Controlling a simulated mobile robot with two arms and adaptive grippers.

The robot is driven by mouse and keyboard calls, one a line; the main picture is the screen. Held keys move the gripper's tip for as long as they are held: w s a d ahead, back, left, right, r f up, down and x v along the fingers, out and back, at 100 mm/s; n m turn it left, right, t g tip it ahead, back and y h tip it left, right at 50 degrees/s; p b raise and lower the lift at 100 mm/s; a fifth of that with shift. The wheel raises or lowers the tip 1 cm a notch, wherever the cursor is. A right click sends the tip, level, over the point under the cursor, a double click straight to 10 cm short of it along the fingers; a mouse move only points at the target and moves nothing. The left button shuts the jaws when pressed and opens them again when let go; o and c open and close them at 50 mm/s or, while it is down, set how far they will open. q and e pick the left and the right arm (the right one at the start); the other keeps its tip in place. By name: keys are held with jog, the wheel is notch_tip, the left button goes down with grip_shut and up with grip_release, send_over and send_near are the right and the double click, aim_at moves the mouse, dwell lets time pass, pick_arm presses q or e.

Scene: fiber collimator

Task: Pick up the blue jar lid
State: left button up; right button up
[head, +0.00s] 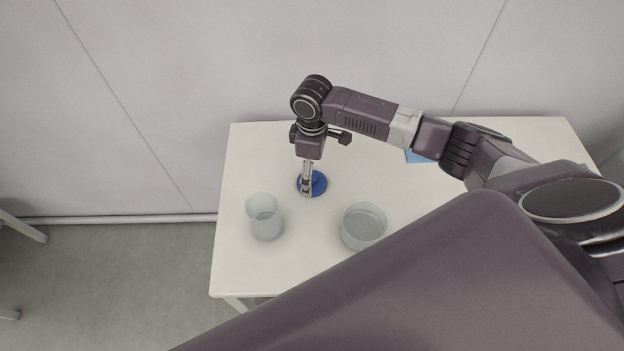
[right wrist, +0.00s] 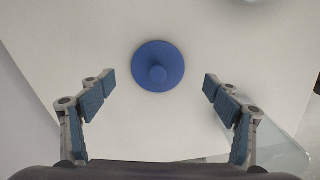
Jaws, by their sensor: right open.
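The blue jar lid (head: 319,184) lies on the white table, flat, with a round knob on top. In the right wrist view the lid (right wrist: 158,66) sits upper middle, with its knob facing the camera. My right gripper (head: 308,192) is above the lid, pointing down, and partly covers it in the head view. In the right wrist view the right gripper (right wrist: 158,82) is open and empty, one finger on each side of the lid, with clear gaps to it. I cannot tell the exact height of the fingertips. My left gripper is not in view.
On the white table (head: 245,160), a clear glass jar (head: 265,217) stands left of the lid and nearer the front. A wider glass bowl (head: 363,226) stands front right. A light blue item (head: 418,157) lies behind the right arm. A wall is behind the table.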

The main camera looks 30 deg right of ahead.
aim_at(319, 181)
jog(key=shift+w+f+p, duration=0.1)
jog(key=shift+f+p, duration=0.2)
jog(key=shift+f, duration=1.55)
jog(key=shift+c, duration=0.4)
jog(key=c, duration=1)
